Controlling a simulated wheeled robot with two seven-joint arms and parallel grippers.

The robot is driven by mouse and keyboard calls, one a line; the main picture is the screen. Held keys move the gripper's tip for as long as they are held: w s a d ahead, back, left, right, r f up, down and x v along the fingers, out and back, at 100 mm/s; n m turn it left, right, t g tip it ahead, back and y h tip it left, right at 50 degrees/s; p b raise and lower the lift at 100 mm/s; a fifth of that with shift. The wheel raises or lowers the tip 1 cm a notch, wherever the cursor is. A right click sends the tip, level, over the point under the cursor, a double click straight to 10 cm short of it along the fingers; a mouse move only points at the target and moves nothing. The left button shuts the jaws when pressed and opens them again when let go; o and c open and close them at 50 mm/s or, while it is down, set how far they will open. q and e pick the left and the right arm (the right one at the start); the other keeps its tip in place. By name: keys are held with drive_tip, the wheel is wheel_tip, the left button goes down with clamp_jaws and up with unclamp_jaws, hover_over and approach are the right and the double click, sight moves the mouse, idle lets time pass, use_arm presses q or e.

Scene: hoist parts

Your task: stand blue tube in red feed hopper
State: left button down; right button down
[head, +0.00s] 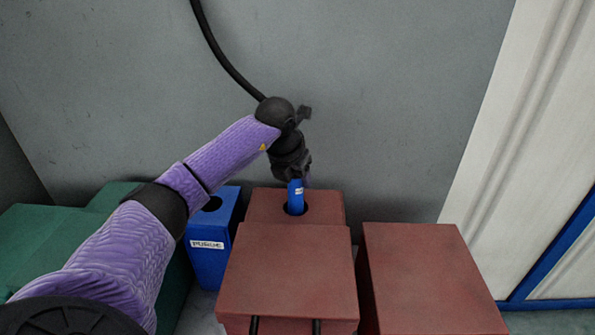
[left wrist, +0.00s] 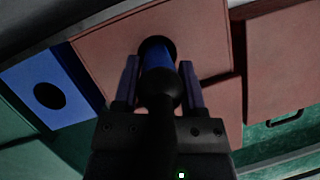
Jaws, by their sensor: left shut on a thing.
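The blue tube (head: 296,195) stands about upright, with its lower end at the dark round hole in the top of the red feed hopper (head: 262,206). My left gripper (head: 296,178) is shut on the tube's upper part, above the hopper. In the left wrist view the tube (left wrist: 156,56) runs between the fingers of my left gripper (left wrist: 160,85) toward the hole in the hopper's red top (left wrist: 205,40). How deep the tube sits is hidden. My right gripper is not in view.
A blue box (head: 208,262) with a round hole and a white label stands left of the hopper. Red boxes (head: 285,270) stand in front and to the right (head: 425,270). Green boxes (head: 40,250) are at the left. A grey wall (head: 390,90) rises close behind.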

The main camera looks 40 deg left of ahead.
use_arm(q)
drive_tip(key=shift+f+b, duration=0.3)
drive_tip(key=shift+f, duration=0.55)
drive_tip(key=shift+f, duration=0.2)
drive_tip(key=shift+f, duration=0.35)
drive_tip(key=shift+c, duration=0.4)
unclamp_jaws()
